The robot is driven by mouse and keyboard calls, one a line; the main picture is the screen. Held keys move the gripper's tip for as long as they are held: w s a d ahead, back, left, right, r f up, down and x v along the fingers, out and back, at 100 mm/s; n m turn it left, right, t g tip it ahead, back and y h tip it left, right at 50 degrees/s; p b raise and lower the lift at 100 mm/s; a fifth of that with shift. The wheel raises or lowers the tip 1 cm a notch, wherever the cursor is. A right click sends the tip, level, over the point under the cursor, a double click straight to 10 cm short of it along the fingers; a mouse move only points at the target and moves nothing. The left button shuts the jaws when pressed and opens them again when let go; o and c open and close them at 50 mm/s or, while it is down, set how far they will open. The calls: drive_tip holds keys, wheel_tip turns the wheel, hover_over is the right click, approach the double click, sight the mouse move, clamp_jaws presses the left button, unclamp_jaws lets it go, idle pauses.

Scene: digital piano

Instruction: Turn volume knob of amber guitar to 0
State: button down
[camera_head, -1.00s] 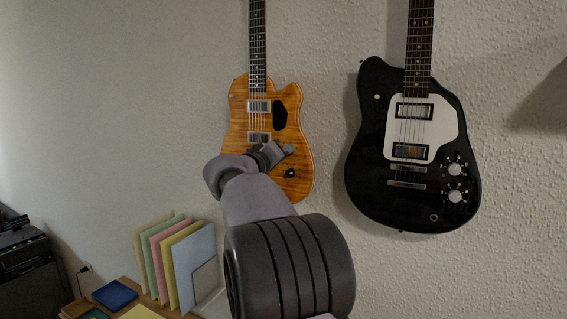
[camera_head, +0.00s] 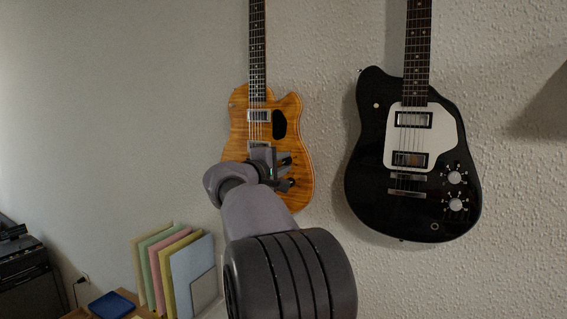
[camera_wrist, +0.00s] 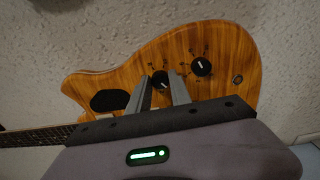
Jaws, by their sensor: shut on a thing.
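The amber guitar (camera_head: 238,125) hangs on the wall in the head view, its lower body partly hidden behind my arm. In the wrist view its wood-grained body (camera_wrist: 225,45) lies sideways with two black knobs. My gripper (camera_head: 288,172) is at the lower part of the guitar body. In the wrist view my gripper (camera_wrist: 160,83) has its two fingers on either side of one knob (camera_wrist: 160,79), shut on it. This knob has a white pointer line. The other knob (camera_wrist: 201,66) is free, to the right. I cannot read the markings around the knobs.
A black guitar (camera_head: 375,150) with a white plate hangs to the right. Upright coloured folders (camera_head: 190,270) and a blue tray (camera_head: 112,303) are below at the left. A dark device (camera_head: 25,270) stands at the far left. Bare wall lies between the guitars.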

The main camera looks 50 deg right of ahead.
drive_tip(key=shift+n, duration=0.9)
drive_tip(key=c, duration=1.2)
unclamp_jaws()
drive_tip(key=shift+o, duration=0.2)
drive_tip(key=b+v, duration=0.2)
drive_tip(key=v, duration=1.5)
drive_tip(key=shift+a, duration=0.2)
drive_tip(key=shift+s+r, duration=0.1)
drive_tip(key=shift+r, duration=0.05)
